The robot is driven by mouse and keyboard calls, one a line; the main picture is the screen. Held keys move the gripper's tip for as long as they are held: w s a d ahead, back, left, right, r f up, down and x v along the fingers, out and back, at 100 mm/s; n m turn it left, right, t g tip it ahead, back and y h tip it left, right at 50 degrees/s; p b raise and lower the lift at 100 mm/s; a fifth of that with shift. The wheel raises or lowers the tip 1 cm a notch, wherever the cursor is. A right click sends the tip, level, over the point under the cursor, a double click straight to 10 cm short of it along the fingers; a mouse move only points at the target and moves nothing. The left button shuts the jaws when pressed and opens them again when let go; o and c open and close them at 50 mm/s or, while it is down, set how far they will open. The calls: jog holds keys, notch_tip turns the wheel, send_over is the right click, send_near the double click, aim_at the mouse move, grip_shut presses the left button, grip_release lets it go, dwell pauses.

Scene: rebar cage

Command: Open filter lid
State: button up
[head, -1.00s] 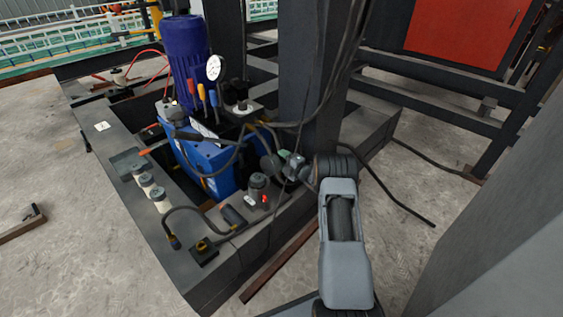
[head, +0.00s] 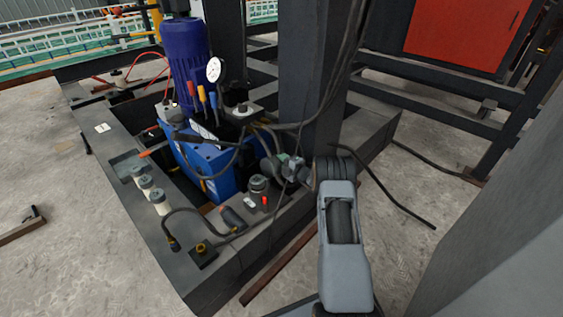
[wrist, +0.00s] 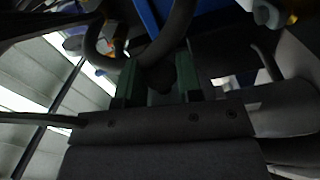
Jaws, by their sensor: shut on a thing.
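My gripper (head: 276,164) reaches in from the right, beside the hydraulic unit's thick dark column. In the wrist view its two green fingers (wrist: 160,84) are on either side of a dark rounded piece (wrist: 160,77), which they grip. This piece seems to be the filter lid, but it is too dark to read its shape. In the head view the gripper and hoses hide most of it. I cannot tell whether the lid is raised or still seated.
The blue tank (head: 213,165) and purple motor (head: 186,62) stand left of my gripper, with a pressure gauge (head: 215,69) above. Black hoses cross near the gripper. A grey capped fitting (head: 259,184) sits on the frame below. Concrete floor (head: 80,230) is open at left.

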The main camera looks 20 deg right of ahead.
grip_shut()
jog(key=shift+s+a+r+b, duration=0.2)
jog(key=shift+a+r+b, duration=0.25)
jog(key=shift+r, duration=0.3)
jog(key=o, duration=1)
grip_release()
jog(key=shift+a, duration=0.1)
jog(key=shift+f, duration=0.1)
jog(key=shift+s, duration=0.1)
jog(key=p+v, duration=0.4)
jog(key=v, duration=0.9)
jog(key=shift+s+d+r, duration=0.25)
jog(key=shift+s, duration=0.05)
